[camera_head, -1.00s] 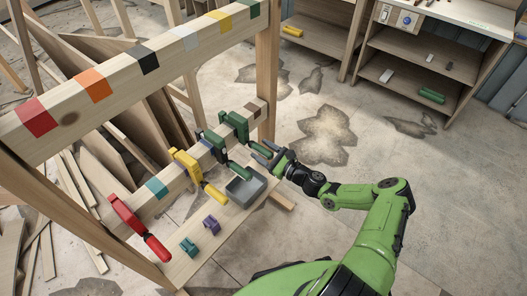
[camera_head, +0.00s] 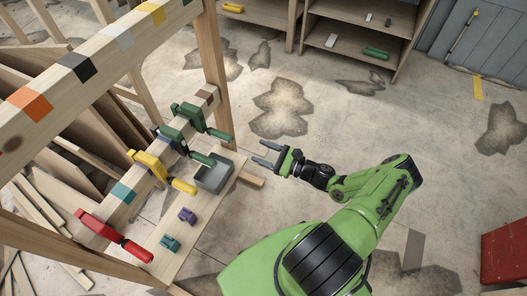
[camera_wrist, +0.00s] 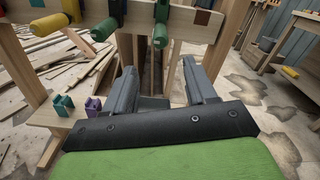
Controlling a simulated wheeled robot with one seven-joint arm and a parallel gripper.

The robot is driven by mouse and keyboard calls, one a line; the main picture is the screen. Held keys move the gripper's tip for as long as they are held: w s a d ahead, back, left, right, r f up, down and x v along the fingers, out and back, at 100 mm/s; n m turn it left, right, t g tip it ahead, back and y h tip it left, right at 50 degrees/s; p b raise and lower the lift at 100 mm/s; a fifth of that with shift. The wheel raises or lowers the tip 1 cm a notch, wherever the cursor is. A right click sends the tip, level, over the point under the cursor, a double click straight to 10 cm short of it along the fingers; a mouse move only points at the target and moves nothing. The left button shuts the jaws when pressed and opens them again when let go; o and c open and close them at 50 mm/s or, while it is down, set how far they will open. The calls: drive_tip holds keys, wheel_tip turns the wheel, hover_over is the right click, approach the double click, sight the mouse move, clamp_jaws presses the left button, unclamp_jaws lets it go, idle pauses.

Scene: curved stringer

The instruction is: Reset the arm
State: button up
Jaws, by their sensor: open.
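My gripper (camera_head: 268,154) is open and empty, held in the air to the right of the wooden frame. It points left toward the frame, apart from the clamps. In the wrist view both fingers of my gripper (camera_wrist: 160,85) stand wide apart with nothing between them. My green arm bends over the floor at the lower right of the head view.
The wooden frame carries a red clamp (camera_head: 112,236), a yellow clamp (camera_head: 155,168) and green clamps (camera_head: 200,118). A grey tray (camera_head: 213,183), a purple piece (camera_head: 187,215) and a teal piece (camera_head: 170,244) sit on its lower board. Open floor lies right; a red box (camera_head: 504,250) stands there.

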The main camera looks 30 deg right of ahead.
idle(0.3)
drive_tip(key=s+a+r+n+g+h+p, duration=0.35)
drive_tip(key=r+n+g, duration=0.35)
drive_tip(key=r+n, duration=0.35)
drive_tip(key=s+a+r+n+g+h+p, duration=0.2)
drive_tip(key=s+a+r+n+g+h, duration=0.15)
drive_tip(key=r+n+g, duration=0.65)
drive_tip(key=s+a+r+n+t+h+p, duration=0.1)
drive_tip(key=s+r+n+t, duration=0.1)
drive_tip(key=s+r+t, duration=0.2)
drive_tip(key=s+a+r+n+t+h+p, duration=0.1)
drive_tip(key=s+r+t, duration=0.3)
drive_tip(key=s+r, duration=0.7)
wheel_tip(320, 180, up, 5)
drive_tip(key=shift+s+a+r+n+h+p, duration=0.15)
drive_tip(key=shift+a+n+h+p, duration=0.15)
drive_tip(key=shift+n+h+p, duration=0.45)
